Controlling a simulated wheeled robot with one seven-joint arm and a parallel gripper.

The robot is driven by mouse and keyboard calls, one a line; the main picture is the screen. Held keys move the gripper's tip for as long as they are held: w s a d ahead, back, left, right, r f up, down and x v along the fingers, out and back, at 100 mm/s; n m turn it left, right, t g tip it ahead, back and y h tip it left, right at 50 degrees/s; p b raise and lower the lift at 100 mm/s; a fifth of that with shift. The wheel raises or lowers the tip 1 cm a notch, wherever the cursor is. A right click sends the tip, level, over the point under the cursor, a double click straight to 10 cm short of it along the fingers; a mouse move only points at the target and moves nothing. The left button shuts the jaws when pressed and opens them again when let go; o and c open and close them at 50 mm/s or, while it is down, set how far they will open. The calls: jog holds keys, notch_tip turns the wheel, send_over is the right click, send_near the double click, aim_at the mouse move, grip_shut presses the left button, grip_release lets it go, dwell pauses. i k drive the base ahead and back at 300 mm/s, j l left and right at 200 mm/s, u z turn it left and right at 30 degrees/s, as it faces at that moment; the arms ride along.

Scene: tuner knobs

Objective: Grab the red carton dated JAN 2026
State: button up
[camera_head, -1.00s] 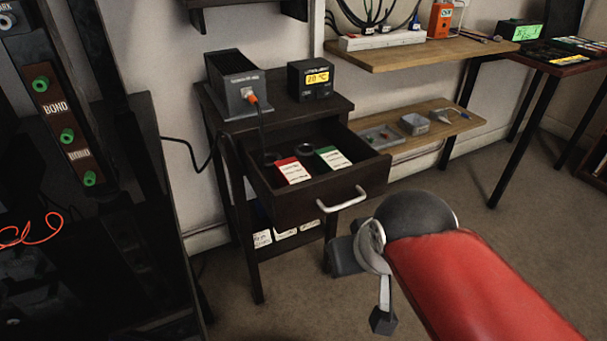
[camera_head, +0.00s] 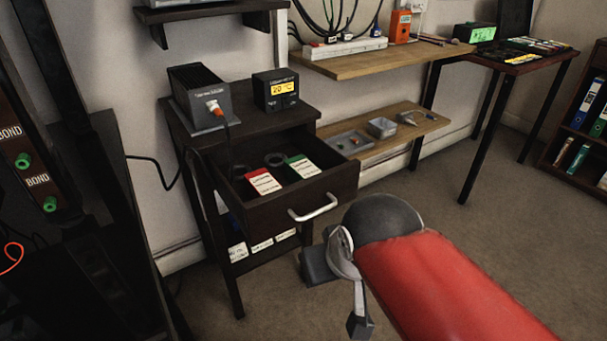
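A red carton (camera_head: 262,183) with a white label lies in the open drawer (camera_head: 328,186) of a dark cabinet. A green carton (camera_head: 301,168) with a white label lies to its right in the same drawer. The label writing is too small to read, so I cannot tell the dates. My gripper (camera_head: 358,327) hangs at the end of my red arm, in front of and below the drawer, apart from both cartons. Only a small dark end of it shows, and its fingers cannot be made out.
The drawer handle (camera_head: 314,209) sticks out toward my arm. A grey box (camera_head: 200,97) with an orange-tipped cable and a display unit (camera_head: 276,90) stand on the cabinet. White-labelled items (camera_head: 261,245) sit on its lower shelf. Floor (camera_head: 430,215) to the right is clear.

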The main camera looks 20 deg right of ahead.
aim_at(259, 183)
jog(key=l, duration=0.85)
jog(key=i+l, duration=0.1)
jog(key=l, duration=0.7)
